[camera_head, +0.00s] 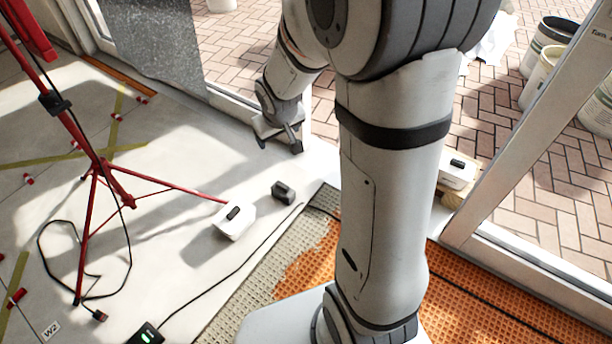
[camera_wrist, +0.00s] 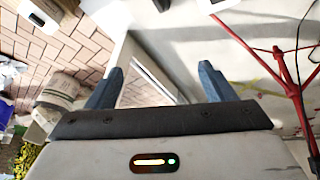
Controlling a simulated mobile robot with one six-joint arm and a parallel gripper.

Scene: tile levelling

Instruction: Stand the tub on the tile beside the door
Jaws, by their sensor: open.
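Two white tubs, each with a dark grip on top, show in the head view. One tub (camera_head: 234,221) sits on the grey tile floor (camera_head: 165,222) near the tripod's foot. The other tub (camera_head: 457,171) is by the door threshold at right, at a wooden block, partly hidden by my arm. I cannot tell which is meant. My gripper (camera_head: 283,143) is low by the door frame, apart from both tubs. In the wrist view my gripper (camera_wrist: 160,80) has its two blue fingers spread with nothing between them. A white tub (camera_wrist: 44,19) also shows there at the upper left.
A red tripod (camera_head: 100,170) with a cable stands at left. A small dark block (camera_head: 283,192) lies on the tile. Orange matting (camera_head: 480,300) lies in front. Buckets (camera_head: 545,75) stand on brick paving outside. The door frame (camera_head: 535,130) rises at right. Tile between tripod and gripper is mostly clear.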

